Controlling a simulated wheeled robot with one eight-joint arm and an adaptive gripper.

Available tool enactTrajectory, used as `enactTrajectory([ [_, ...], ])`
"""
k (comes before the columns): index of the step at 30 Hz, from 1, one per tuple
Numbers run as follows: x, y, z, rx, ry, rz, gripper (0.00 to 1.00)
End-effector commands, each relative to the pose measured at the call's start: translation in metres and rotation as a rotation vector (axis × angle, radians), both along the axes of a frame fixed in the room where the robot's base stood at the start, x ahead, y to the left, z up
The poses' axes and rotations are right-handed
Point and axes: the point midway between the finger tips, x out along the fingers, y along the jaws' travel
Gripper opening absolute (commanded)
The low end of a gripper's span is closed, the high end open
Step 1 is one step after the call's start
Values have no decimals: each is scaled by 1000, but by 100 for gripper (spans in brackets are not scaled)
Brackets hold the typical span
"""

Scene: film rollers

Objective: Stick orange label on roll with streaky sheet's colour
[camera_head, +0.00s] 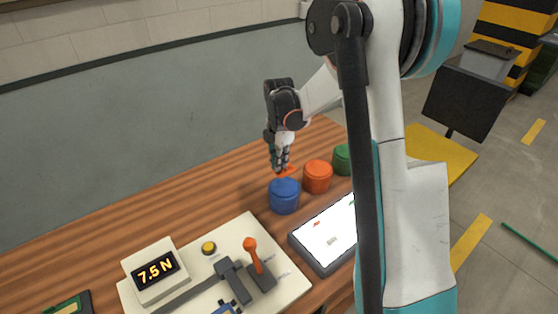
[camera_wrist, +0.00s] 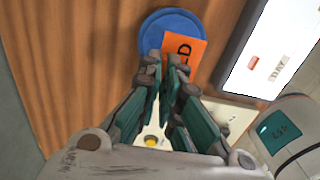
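My gripper (camera_head: 280,168) is above the blue roll (camera_head: 284,196) on the wooden bench. Its fingertips are close together on the orange label (camera_wrist: 187,50), which carries dark letters, partly hidden, ending in "LD". In the wrist view the label overlaps the right part of the blue roll's round top (camera_wrist: 160,22) and sticks out past its edge. I cannot tell whether it touches the roll. An orange roll (camera_head: 318,176) and a green roll (camera_head: 342,158), partly hidden by my arm, stand to the right. I cannot make out a streaky sheet.
A bright white panel (camera_head: 322,246) in a dark frame holds a small red piece (camera_wrist: 253,62) and a pale tag reading "DRY" (camera_wrist: 278,68). A pale board (camera_head: 190,290) carries an orange-knobbed lever (camera_head: 250,244), a yellow button (camera_head: 209,248) and a display (camera_head: 155,270) reading 7.5 N.

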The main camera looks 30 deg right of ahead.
Motion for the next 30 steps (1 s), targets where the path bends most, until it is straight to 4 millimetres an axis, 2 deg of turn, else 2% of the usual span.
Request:
enactTrajectory([
  [21, 0, 0, -66, 0, 0, -1, 0],
  [30, 0, 0, -72, 0, 0, -1, 0],
])
